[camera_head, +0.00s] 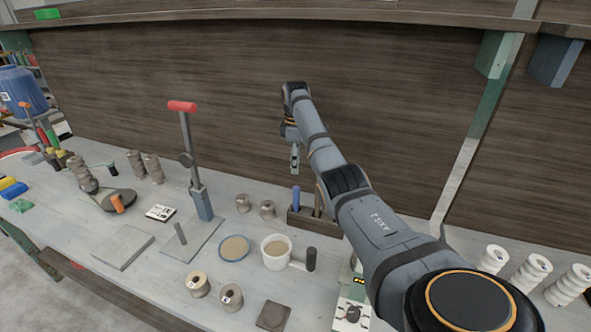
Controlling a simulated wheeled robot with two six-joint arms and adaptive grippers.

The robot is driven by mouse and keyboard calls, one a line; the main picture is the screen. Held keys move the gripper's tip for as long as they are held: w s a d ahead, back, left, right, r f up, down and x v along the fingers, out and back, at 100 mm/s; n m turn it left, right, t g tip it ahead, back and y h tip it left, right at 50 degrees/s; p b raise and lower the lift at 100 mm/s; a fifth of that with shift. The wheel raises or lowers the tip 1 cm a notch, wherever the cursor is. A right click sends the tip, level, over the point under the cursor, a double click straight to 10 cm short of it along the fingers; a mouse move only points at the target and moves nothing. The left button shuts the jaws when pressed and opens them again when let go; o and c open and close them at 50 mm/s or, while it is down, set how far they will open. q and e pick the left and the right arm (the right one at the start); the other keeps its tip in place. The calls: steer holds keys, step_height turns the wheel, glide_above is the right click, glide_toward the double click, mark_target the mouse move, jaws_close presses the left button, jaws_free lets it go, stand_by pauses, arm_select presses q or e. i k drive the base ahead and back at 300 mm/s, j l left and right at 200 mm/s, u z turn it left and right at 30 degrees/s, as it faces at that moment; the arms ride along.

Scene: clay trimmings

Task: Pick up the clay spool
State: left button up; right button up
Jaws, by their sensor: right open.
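Several small spools are on the grey bench. Two tan ones with dark centre holes stand at the front, one on the left (197,283) and one on the right (231,297). Two smaller grey-brown spool-like pieces stand farther back, one on the left (243,203) and one on the right (267,209). I cannot tell which of these is the clay spool. My right gripper (294,162) is raised above the back of the bench, open, with nothing visible in it. It is apart from all the spools. My left gripper is out of view.
A red-handled lever press (187,150) stands left of centre. A white mug (276,252) and a round tan dish (234,248) sit mid-bench. A tool holder (300,223) is below my right gripper. White ribbed stacks (533,268) stand at right. A dark wall closes the back.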

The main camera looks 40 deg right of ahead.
mark_target(198, 284)
steer(key=k+j, duration=1.15)
steer(key=j, duration=0.3)
